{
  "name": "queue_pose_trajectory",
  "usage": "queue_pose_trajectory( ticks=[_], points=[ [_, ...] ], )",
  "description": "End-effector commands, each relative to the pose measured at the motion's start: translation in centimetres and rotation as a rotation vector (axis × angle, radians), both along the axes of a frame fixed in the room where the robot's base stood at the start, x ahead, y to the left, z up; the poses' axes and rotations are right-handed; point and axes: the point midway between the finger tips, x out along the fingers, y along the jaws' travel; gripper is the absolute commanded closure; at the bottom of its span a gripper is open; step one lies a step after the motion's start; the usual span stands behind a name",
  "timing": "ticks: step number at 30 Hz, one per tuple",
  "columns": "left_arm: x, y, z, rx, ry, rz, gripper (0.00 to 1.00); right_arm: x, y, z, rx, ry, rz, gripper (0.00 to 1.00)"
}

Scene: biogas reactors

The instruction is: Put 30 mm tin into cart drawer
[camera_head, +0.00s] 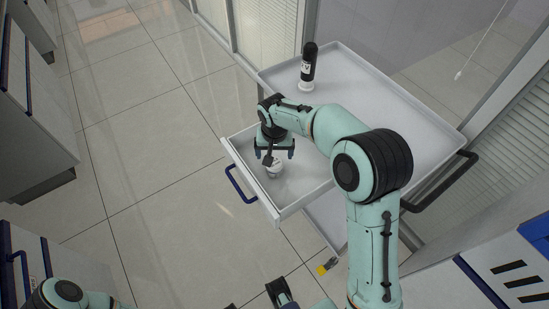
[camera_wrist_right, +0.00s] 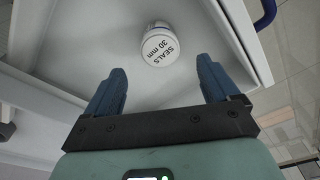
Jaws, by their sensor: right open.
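The 30 mm tin (camera_head: 273,171) is small and white and stands in the open cart drawer (camera_head: 283,211). In the right wrist view the tin (camera_wrist_right: 160,46) shows its lid, lettered "SEALS 30 mm", ahead of my fingers and between their lines. My right gripper (camera_head: 274,154) is above the drawer, close to the tin; its blue fingers are apart with nothing between them. The right wrist view shows the same open gripper (camera_wrist_right: 161,88). My left gripper (camera_head: 281,292) is partly in view at the bottom edge; its jaws are not clear.
The cart's white top (camera_head: 385,105) holds a black bottle (camera_head: 308,68) with a white base at its far left corner. A blue handle (camera_head: 240,187) is on the drawer front. A small yellow object (camera_head: 324,268) lies low near the cart. Tiled floor to the left is clear.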

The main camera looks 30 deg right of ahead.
Motion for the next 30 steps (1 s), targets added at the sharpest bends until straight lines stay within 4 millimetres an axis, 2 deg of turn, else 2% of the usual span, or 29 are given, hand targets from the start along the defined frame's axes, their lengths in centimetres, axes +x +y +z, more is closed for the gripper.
queue_pose_trajectory(
  ticks=[3,6,24,26,30],
  points=[
    [-0.1,0.0,0.2,0.000,0.003,0.000,1.00,-0.1,0.1,1.7,0.000,-0.002,0.000,0.12],
    [-0.1,0.0,0.2,0.000,0.004,0.000,1.00,-0.2,0.1,2.3,-0.001,-0.002,0.001,0.12],
    [-0.1,0.0,0.3,0.000,0.004,0.000,1.00,-0.3,0.1,2.6,-0.001,0.001,0.001,0.12],
    [0.0,0.0,0.7,0.000,0.003,-0.001,1.00,-0.2,0.1,3.1,0.000,-0.001,0.000,0.12],
    [0.7,0.0,3.6,0.000,-0.004,-0.001,1.00,0.3,0.1,6.3,-0.001,-0.011,0.001,0.12]
  ],
)
